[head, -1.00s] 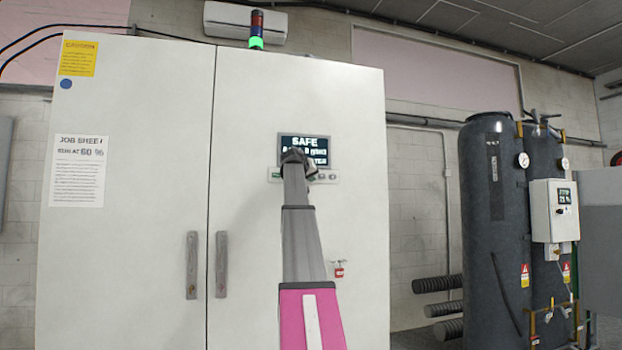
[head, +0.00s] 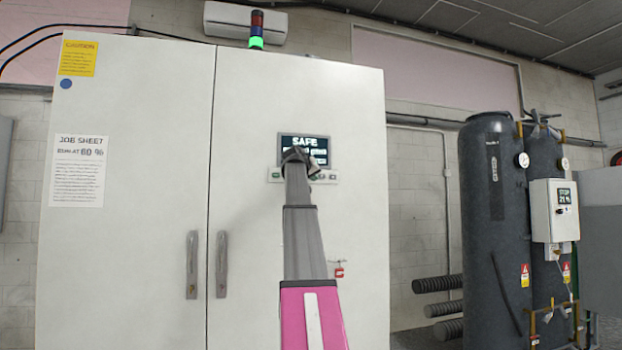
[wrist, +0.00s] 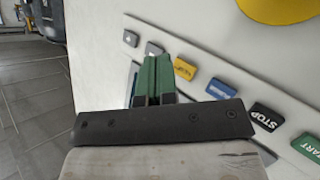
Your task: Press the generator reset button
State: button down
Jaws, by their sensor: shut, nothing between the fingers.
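The cabinet's control panel carries a row of buttons, seen close in the wrist view: green START (wrist: 309,146), black STOP (wrist: 266,116), a blue button (wrist: 221,89), a yellow button (wrist: 185,69) and grey buttons (wrist: 130,38) at the far end. I cannot read which one is the generator reset. My gripper (wrist: 154,60) is shut and empty, its green fingers together. The fingertips overlap the row just left of the yellow button, by a grey one; I cannot tell whether they touch. In the head view my gripper (head: 298,154) covers part of the panel and display (head: 304,142), which reads SAFE.
The white cabinet (head: 250,110) has two long handles (head: 221,264) and a red tag or padlock (head: 339,270) below the panel. A yellow rounded part (wrist: 280,8) projects above the buttons. Dark tanks (head: 490,220) with a control box (head: 553,211) stand at the right.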

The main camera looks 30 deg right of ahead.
jog(key=s, duration=0.2)
jog(key=s+a, duration=0.1)
jog(key=shift+s, duration=0.4)
dwell(0.6)
